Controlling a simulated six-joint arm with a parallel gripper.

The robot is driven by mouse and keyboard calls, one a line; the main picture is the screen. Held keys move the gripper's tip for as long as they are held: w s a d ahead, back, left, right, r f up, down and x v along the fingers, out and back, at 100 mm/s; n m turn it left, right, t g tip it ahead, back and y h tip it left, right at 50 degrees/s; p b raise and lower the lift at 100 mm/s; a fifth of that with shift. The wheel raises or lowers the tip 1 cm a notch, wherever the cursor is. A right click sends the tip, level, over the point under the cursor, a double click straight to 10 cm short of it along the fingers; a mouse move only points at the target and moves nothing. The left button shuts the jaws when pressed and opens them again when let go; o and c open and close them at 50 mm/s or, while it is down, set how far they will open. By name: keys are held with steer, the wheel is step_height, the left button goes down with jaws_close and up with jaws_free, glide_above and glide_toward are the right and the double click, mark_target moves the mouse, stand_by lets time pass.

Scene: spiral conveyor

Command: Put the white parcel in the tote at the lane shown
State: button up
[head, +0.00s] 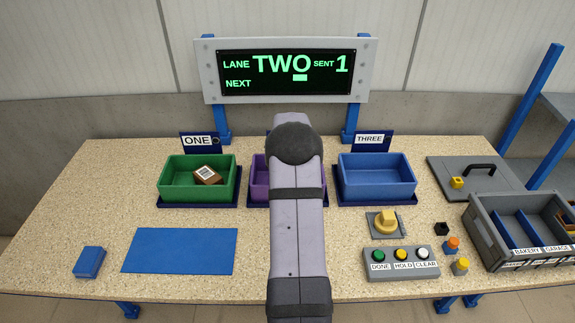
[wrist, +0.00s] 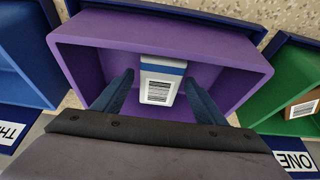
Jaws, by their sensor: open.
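The white parcel (wrist: 163,68), with a blue stripe and a barcode label, is at the purple tote (wrist: 88,28) in the wrist view. It appears to lie inside on the tote's floor. My gripper (wrist: 160,95) is open over the tote, one finger on each side of the parcel with a gap at each side. In the head view my arm hides the parcel, the gripper and most of the purple tote (head: 258,180).
The green tote (head: 160,185), marked ONE, holds a brown parcel (head: 208,175). The blue tote (head: 377,190), marked THREE, is empty. A button box (head: 400,265), a yellow knob (head: 386,222) and a grey sectioned bin (head: 485,230) stand at right. A blue mat (head: 180,250) lies bare at left.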

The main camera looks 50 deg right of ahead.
steer(key=b+v, duration=0.2)
steer(key=v, duration=0.7)
steer(key=shift+s+a+r, duration=0.1)
steer(key=shift+r, duration=0.1)
steer(key=s+a+f+n+g+y, duration=0.1)
steer(key=s+a+n, duration=0.1)
steer(key=a, duration=1)
steer(key=s+a+f+n+y, duration=0.1)
steer(key=a+n, duration=0.2)
steer(key=a, duration=1)
steer(key=s+a+f+n+g+y, duration=0.1)
steer(key=s+a+f+n+g, duration=0.1)
steer(key=s+a, duration=1.2)
steer(key=shift+s+f+n, duration=0.65)
steer(key=shift+f+n, duration=0.05)
steer(key=shift+n, duration=0.3)
steer(key=shift+c, duration=0.5)
